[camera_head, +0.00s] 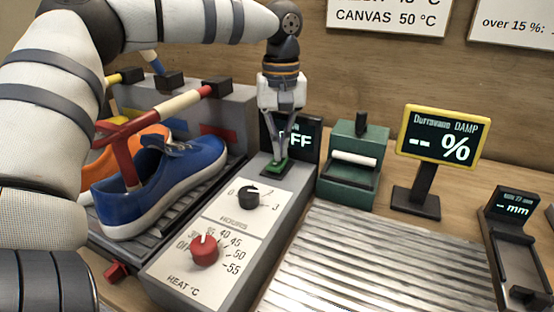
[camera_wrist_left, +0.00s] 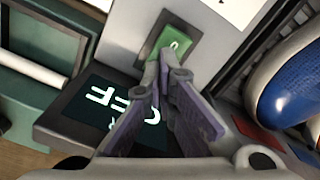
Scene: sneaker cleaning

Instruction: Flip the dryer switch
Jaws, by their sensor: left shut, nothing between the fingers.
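The dryer's control panel (camera_head: 232,212) is a long grey box with a white face. At its far end is a green switch (camera_head: 275,167), which also shows in the left wrist view (camera_wrist_left: 177,46). A dark display (camera_head: 305,138) behind it reads "OFF", partly hidden by my gripper. My left gripper (camera_head: 277,158) is shut and empty, pointing down with its fingertips at the switch. In the left wrist view the fingertips (camera_wrist_left: 162,68) overlap the switch's near edge; I cannot tell whether they touch it. My right gripper is not in view.
A black hours knob (camera_head: 249,197) and a red heat knob (camera_head: 205,250) sit nearer on the panel. A blue sneaker (camera_head: 165,187) stands on the rack at left. A green roller device (camera_head: 352,165), damp meter (camera_head: 440,137) and bare ribbed metal tray (camera_head: 375,262) are to the right.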

